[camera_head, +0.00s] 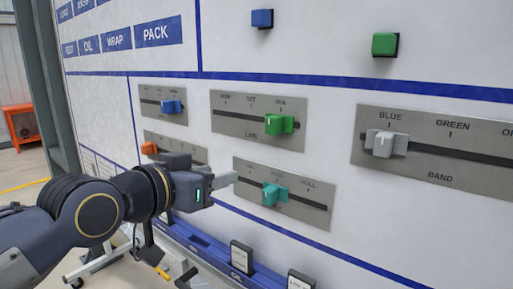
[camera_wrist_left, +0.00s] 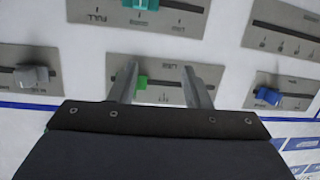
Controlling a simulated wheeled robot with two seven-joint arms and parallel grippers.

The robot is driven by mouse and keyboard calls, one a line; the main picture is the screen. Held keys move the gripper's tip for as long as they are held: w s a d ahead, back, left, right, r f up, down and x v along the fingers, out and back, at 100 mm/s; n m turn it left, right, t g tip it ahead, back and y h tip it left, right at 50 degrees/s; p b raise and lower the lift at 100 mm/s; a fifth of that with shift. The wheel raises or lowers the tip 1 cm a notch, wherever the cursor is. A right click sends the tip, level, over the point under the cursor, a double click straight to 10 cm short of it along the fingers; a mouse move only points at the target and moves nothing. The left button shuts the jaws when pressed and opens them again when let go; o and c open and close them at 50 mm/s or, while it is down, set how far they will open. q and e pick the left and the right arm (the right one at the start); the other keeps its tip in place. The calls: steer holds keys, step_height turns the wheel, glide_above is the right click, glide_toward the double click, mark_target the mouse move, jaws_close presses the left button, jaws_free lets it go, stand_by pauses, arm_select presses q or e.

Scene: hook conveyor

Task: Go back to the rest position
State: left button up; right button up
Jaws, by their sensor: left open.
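My left gripper (camera_head: 226,181) is in front of the upright control panel, to the left of the teal slider knob (camera_head: 274,193) in the head view. Its two fingers stand apart in the left wrist view (camera_wrist_left: 160,88), with nothing held between them. The green slider knob (camera_wrist_left: 141,82) shows between the fingers there, with bare plate around it. In the head view the green knob (camera_head: 280,124) is above and right of the gripper, clear of it. My right gripper is not in view.
The panel also carries a blue slider (camera_head: 172,107), an orange slider (camera_head: 149,148), a grey BAND slider (camera_head: 384,144), a blue button (camera_head: 262,18) and a green button (camera_head: 385,44). A blue rail (camera_head: 267,276) with labelled blocks runs below. An orange stand (camera_head: 22,124) is far left.

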arm_select(q)
steer(key=s+a+f+n+g+y+p, duration=0.25)
steer(key=s+a+f, duration=0.25)
steer(key=a+f, duration=0.4)
steer(key=s+a+f+n+g+y+p, duration=0.1)
steer(key=s+a+f+n+g, duration=0.2)
steer(key=s+f, duration=1.3)
steer(key=shift+f+n+g+y+p, duration=0.4)
steer(key=shift+f+n+g, duration=0.35)
steer(key=shift+n+g, duration=0.3)
steer(key=shift+s, duration=0.1)
